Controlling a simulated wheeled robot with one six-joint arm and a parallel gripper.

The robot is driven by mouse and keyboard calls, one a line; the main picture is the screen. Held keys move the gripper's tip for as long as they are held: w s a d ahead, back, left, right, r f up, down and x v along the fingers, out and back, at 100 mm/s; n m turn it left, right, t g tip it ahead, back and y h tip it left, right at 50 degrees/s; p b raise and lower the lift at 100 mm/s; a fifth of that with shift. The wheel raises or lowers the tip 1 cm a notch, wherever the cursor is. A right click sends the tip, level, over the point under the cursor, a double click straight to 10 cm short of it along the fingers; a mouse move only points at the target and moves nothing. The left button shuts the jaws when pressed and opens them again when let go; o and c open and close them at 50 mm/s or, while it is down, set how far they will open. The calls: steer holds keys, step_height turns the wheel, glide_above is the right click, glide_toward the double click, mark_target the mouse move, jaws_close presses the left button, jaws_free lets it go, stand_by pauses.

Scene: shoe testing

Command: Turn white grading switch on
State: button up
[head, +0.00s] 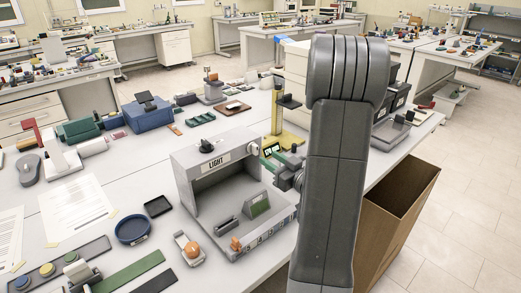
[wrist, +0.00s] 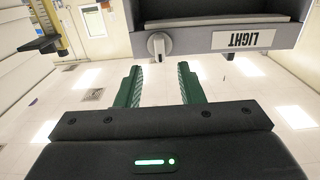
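The white switch is a round knob (head: 251,147) on the front top edge of a grey box labelled LIGHT (head: 184,196), just right of the label. In the wrist view the scene is upside down, and the knob (wrist: 158,45) shows with its handle, left of the LIGHT label. My gripper (wrist: 160,68) is open, its two green fingers apart with nothing between them. The knob lines up with the gap, beyond the fingertips. In the head view my gripper (head: 272,164) is just right of the knob, partly hidden by my arm.
A green block and an orange object (head: 236,244) stand in the box's lower part. A yellow stand (head: 277,110) is behind my gripper. Papers, a blue dish (head: 132,229) and small tools lie left on the table. A brown open bin (head: 400,205) stands right.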

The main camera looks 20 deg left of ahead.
mark_target(257, 150)
steer(key=p+x, duration=0.1)
steer(key=x, duration=0.5)
steer(key=shift+d, duration=0.1)
jaws_close()
